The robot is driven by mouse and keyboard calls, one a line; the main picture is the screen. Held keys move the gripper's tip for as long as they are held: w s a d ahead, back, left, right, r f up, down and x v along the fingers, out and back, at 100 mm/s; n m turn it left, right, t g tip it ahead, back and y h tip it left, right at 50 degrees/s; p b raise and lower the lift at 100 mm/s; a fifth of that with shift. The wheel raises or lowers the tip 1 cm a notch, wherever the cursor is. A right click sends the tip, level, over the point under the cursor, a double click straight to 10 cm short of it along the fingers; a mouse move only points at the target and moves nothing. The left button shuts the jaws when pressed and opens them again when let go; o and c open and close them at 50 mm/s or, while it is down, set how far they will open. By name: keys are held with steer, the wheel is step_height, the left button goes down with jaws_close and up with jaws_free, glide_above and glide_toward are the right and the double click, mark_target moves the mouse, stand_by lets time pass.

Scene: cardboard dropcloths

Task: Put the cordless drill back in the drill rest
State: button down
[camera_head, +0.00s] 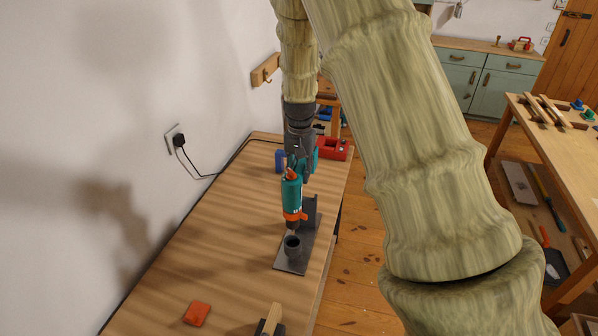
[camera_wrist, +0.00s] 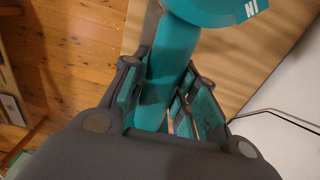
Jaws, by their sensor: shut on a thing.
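The cordless drill (camera_head: 291,197) is teal with an orange collar near its lower end. It hangs nose down in my gripper (camera_head: 302,168), which is shut on its handle. In the wrist view the teal handle (camera_wrist: 155,85) lies between the pads of my gripper (camera_wrist: 165,100). The drill rest (camera_head: 292,262) is a dark grey plate with a round cup and an upright back piece, on the workbench. The drill's tip appears just over or at the cup's mouth; I cannot tell whether it has entered.
The wooden workbench (camera_head: 200,255) runs along the white wall. An orange-red block (camera_head: 197,313) and a wooden-handled tool (camera_head: 272,318) lie at its near end. A red box (camera_head: 332,149) and a blue item stand at the far end. A second table (camera_head: 560,135) with tools is at the right.

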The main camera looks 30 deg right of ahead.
steer(key=shift+r, duration=0.2)
steer(key=shift+f, duration=1.25)
steer(key=shift+b, duration=0.3)
steer(key=shift+f+p, duration=0.25)
steer(key=shift+p, duration=0.05)
stand_by(0.5)
step_height(320, 180, down, 9)
steer(key=b, duration=0.3)
steer(key=shift+b, duration=0.4)
stand_by(3.5)
steer(key=c, duration=1.1)
jaws_free()
steer(key=shift+s+a, duration=0.1)
steer(key=shift+o, duration=0.2)
steer(key=shift+f, duration=0.1)
